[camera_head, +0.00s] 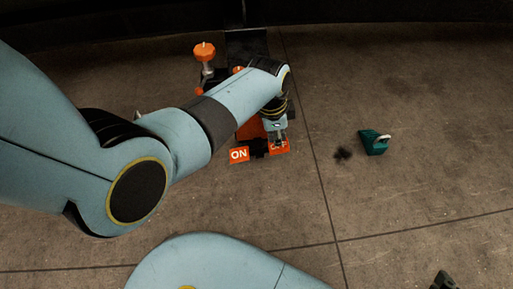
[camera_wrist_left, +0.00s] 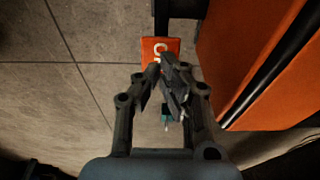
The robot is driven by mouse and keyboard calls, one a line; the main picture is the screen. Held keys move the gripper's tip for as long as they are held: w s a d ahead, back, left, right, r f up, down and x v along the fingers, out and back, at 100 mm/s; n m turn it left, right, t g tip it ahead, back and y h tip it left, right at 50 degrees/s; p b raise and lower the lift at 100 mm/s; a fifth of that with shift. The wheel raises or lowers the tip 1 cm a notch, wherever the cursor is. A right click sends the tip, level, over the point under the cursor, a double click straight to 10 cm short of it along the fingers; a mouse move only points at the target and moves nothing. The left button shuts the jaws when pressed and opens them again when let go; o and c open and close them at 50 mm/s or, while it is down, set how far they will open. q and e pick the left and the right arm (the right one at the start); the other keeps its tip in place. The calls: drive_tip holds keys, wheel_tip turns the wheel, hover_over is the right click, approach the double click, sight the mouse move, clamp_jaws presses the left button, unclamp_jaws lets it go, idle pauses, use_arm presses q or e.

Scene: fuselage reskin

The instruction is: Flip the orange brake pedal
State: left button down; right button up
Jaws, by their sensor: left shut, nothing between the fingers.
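The orange brake pedal shows as two orange pads at the foot of an orange-and-black machine. The ON pad (camera_head: 239,155) is at the left and the other pad (camera_head: 279,147) is at the right, its lettering partly covered by my left gripper (camera_head: 279,138). In the left wrist view the fingers of my left gripper (camera_wrist_left: 162,66) are shut and empty, with their tips over the lower edge of an orange pad (camera_wrist_left: 160,45) bearing a white letter. I cannot tell whether they touch it. A dark tip at the lower right edge may be my right gripper (camera_head: 445,281); its fingers are unclear.
The machine has an orange knob (camera_head: 204,51) on a post, and my left arm hides much of it. Its orange body (camera_wrist_left: 245,50) stands close on the right in the wrist view. A teal object (camera_head: 374,142) lies on the floor beside a dark stain. The right floor is mostly clear.

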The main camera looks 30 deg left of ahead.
use_arm(q)
drive_tip(key=shift+f+b, duration=0.95)
drive_tip(key=shift+f, duration=0.7)
use_arm(e)
drive_tip(key=shift+s+f, duration=0.2)
drive_tip(key=shift+f, duration=0.4)
drive_tip(key=shift+s+f, duration=0.2)
drive_tip(key=shift+f, duration=0.35)
use_arm(q)
drive_tip(key=shift+w+r+p, duration=0.1)
drive_tip(key=shift+r+p, duration=0.85)
drive_tip(key=shift+r, duration=0.15)
wheel_tip(320, 180, up, 5)
drive_tip(key=p, duration=0.5)
drive_tip(key=shift+r, duration=0.1)
use_arm(e)
wheel_tip(320, 180, up, 8)
drive_tip(key=w, duration=0.2)
drive_tip(key=shift+w+r+t, duration=0.2)
drive_tip(key=shift+w+t, duration=0.05)
drive_tip(key=shift+t, duration=0.05)
